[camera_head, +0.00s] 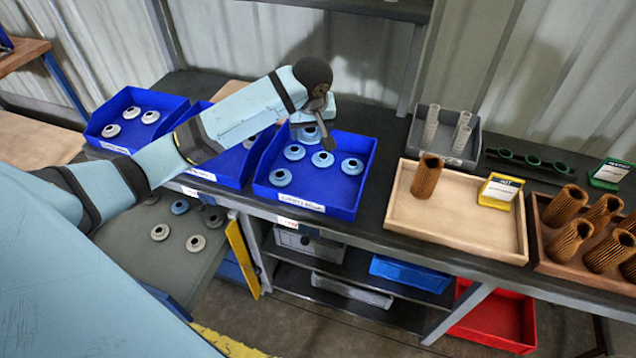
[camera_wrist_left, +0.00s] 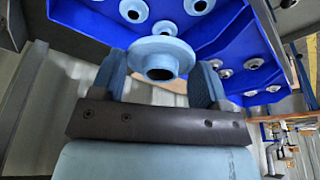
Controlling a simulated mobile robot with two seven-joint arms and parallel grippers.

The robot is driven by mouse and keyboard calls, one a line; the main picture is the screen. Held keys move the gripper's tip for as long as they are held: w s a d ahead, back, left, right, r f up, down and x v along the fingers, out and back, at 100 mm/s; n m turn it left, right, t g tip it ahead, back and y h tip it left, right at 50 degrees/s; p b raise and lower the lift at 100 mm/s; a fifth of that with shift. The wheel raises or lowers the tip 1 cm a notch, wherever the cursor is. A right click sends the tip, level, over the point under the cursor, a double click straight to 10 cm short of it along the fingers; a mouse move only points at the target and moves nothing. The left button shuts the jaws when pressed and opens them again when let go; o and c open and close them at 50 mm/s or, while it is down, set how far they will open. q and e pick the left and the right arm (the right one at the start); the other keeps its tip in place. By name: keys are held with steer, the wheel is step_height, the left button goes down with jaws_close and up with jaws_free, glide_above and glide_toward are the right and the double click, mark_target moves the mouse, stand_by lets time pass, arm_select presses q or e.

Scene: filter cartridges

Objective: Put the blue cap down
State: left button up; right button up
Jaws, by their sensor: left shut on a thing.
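My left gripper (camera_head: 316,130) is over the back part of the right-hand blue tray (camera_head: 338,205). In the left wrist view its two fingers (camera_wrist_left: 160,85) are shut on a light blue cap (camera_wrist_left: 160,57), with its round flange and hub showing between them. In that view the tray and other caps lie beyond the held cap. Several similar blue caps, such as this one (camera_head: 352,166), lie spread in the right-hand tray. The gripper partly covers the tray's back. My right gripper is not in view.
Two more blue trays stand to the left, one with pale caps (camera_head: 131,112). A wooden tray (camera_head: 455,235) with a brown cartridge (camera_head: 427,177) and a yellow sign is to the right. A grey bin (camera_head: 463,155) holds clear tubes. Loose caps lie on a lower grey surface (camera_head: 150,265).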

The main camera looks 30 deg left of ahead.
arm_select(q)
steer(key=shift+w+a, duration=0.15)
steer(key=shift+a, duration=0.15)
glide_above(310, 187)
steer(key=f, duration=1.4)
steer(key=shift+s+d+f, duration=0.25)
steer(key=shift+d+f, duration=0.05)
steer(key=shift+f+b, duration=0.3)
steer(key=shift+f, duration=2.1)
steer(key=o, duration=0.9)
